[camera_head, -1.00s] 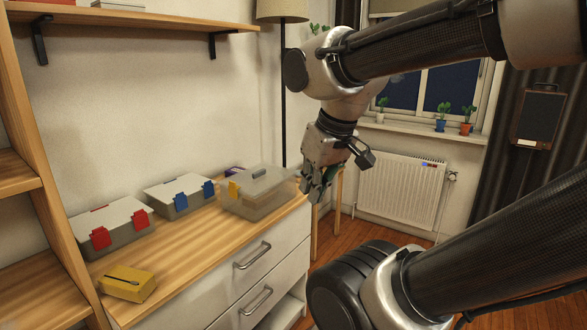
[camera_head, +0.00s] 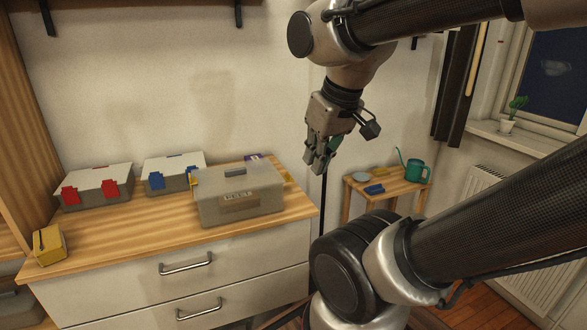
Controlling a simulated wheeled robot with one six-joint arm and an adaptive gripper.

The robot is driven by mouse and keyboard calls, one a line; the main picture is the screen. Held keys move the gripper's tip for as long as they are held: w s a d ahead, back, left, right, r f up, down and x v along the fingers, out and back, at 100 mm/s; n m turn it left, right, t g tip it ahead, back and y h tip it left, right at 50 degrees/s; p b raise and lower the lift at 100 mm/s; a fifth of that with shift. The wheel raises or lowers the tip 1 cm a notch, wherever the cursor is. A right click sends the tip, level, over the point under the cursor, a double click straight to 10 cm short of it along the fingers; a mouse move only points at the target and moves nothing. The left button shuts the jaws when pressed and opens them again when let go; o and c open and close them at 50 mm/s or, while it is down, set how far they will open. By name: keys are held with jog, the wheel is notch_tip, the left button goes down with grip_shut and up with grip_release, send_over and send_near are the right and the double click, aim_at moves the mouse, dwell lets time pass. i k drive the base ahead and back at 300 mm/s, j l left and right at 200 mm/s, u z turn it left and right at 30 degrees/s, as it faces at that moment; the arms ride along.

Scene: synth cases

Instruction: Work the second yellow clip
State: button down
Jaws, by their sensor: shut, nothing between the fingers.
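The grey translucent case with yellow clips (camera_head: 237,207) stands on the wooden dresser top, a labelled side towards me. One yellow clip (camera_head: 193,181) shows at its left edge, partly hidden by the case. A yellow part (camera_head: 288,177) shows at its right edge; I cannot tell if it is a clip or whether either is open. My gripper (camera_head: 319,170) is shut and empty, pointing down in the air to the right of the case and apart from it in the picture.
A case with red clips (camera_head: 92,187) and a case with blue clips (camera_head: 174,173) stand to the left. A yellow box (camera_head: 48,246) lies at the dresser's left end. A small table (camera_head: 388,189) with a green watering can (camera_head: 417,172) stands behind at right.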

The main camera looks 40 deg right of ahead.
aim_at(287, 177)
jog(key=l+u, duration=0.2)
jog(key=l, duration=0.3)
jog(key=l+u, duration=0.2)
jog(key=l, duration=0.35)
jog(key=k+l+u, duration=0.2)
jog(key=l, duration=0.3)
jog(key=l+u, duration=0.15)
jog(key=l, duration=0.4)
jog(key=k+l+u, duration=0.2)
jog(key=l, duration=0.75)
jog(key=k+l+u, duration=0.1)
jog(key=l, duration=0.4)
